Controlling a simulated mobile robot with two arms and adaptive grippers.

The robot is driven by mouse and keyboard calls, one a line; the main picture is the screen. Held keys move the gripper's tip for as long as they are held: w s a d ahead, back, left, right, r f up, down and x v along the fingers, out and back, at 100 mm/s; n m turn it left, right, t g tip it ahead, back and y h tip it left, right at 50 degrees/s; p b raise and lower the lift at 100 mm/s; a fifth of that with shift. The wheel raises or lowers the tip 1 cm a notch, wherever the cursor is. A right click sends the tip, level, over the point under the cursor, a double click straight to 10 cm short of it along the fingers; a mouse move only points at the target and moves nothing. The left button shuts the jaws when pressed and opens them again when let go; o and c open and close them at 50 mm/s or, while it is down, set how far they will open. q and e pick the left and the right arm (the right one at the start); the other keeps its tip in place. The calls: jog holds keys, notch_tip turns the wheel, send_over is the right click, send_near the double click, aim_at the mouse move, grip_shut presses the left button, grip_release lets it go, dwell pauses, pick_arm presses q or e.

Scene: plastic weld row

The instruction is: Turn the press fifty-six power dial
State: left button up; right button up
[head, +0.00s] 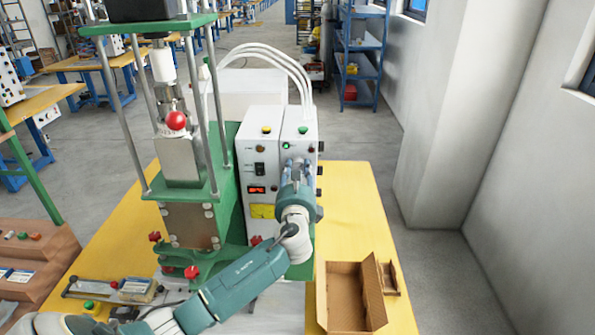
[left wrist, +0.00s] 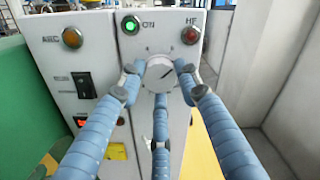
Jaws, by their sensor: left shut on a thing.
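The power dial (left wrist: 160,76) is a round, pale knob with a dark pointer line, on the front of the white control box (head: 264,160). In the left wrist view the pointer slants toward the upper right. My left gripper (left wrist: 160,78) has blue ribbed fingers around the dial, one on each side and one below, shut on it. In the head view my left gripper (head: 297,175) reaches the front of the box and hides the dial. A lit green ON light (left wrist: 131,25) sits above the dial, with a red HF light (left wrist: 190,35) to its right. My right gripper is not in view.
The green press frame (head: 190,185) with a red ball knob (head: 176,121) stands left of the box. A black switch (left wrist: 84,85) is left of the dial. An open cardboard box (head: 347,300) lies on the yellow table (head: 360,205) at right.

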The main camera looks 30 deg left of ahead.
pick_arm(q)
jog(key=shift+d+f+m, duration=0.15)
jog(key=shift+f+m, duration=0.25)
jog(key=shift+m, duration=0.1)
jog(key=shift+f, duration=0.15)
jog(key=o, duration=1.2)
jog(key=shift+c, duration=0.2)
jog(key=shift+r, duration=0.25)
jog(key=v, duration=1.2)
jog(key=shift+d, duration=0.1)
